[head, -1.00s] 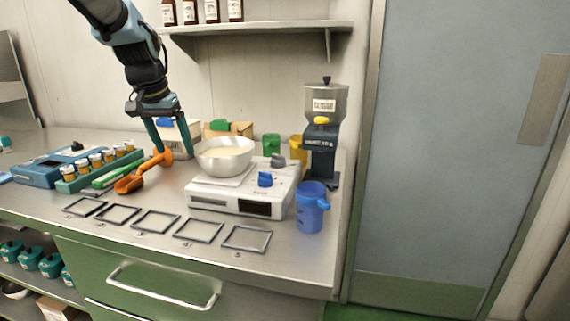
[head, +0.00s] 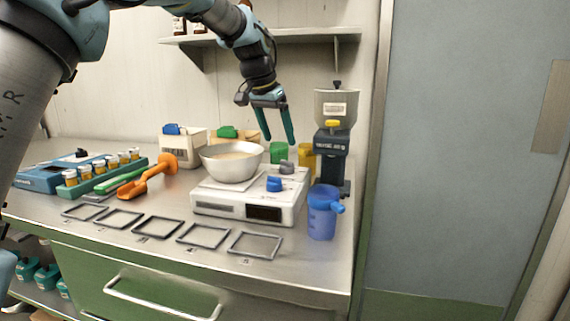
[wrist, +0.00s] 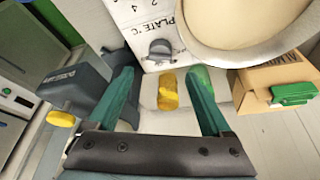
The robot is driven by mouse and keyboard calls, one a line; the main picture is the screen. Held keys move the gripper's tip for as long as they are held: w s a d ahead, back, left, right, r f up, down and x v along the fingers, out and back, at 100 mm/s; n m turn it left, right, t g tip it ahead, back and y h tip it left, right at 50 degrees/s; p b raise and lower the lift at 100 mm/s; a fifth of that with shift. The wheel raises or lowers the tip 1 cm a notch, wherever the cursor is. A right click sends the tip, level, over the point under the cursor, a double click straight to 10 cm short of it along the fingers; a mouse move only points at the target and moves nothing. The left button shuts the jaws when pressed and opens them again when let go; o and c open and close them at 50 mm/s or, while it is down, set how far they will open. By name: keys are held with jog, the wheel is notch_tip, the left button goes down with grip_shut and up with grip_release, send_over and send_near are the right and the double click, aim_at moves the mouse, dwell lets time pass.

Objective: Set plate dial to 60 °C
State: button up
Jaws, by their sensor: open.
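The white hot plate (head: 225,204) stands on the bench with a metal bowl (head: 231,171) of pale liquid on top. A blue knob (head: 274,184) and a grey knob (head: 287,167) sit at its right side. In the wrist view the grey knob (wrist: 160,49) lies beside the printed words "PLATE °C"; its exact setting is too small to read. My gripper (head: 279,140) is open and empty, pointing down above the back right of the hot plate. In the wrist view its fingertips (wrist: 160,72) frame the knob's near side, apart from it.
A green cup (head: 278,149) and a yellow cup (head: 306,160) stand behind the hot plate. A dark grinder (head: 332,145) and a blue jug (head: 322,218) stand to its right. Several empty frames (head: 158,228) lie along the bench front. A shelf is above.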

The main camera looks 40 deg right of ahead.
aim_at(286, 162)
jog(key=p+x, duration=0.1)
jog(key=x, duration=0.8)
jog(key=shift+a, duration=0.1)
grip_shut()
dwell(0.4)
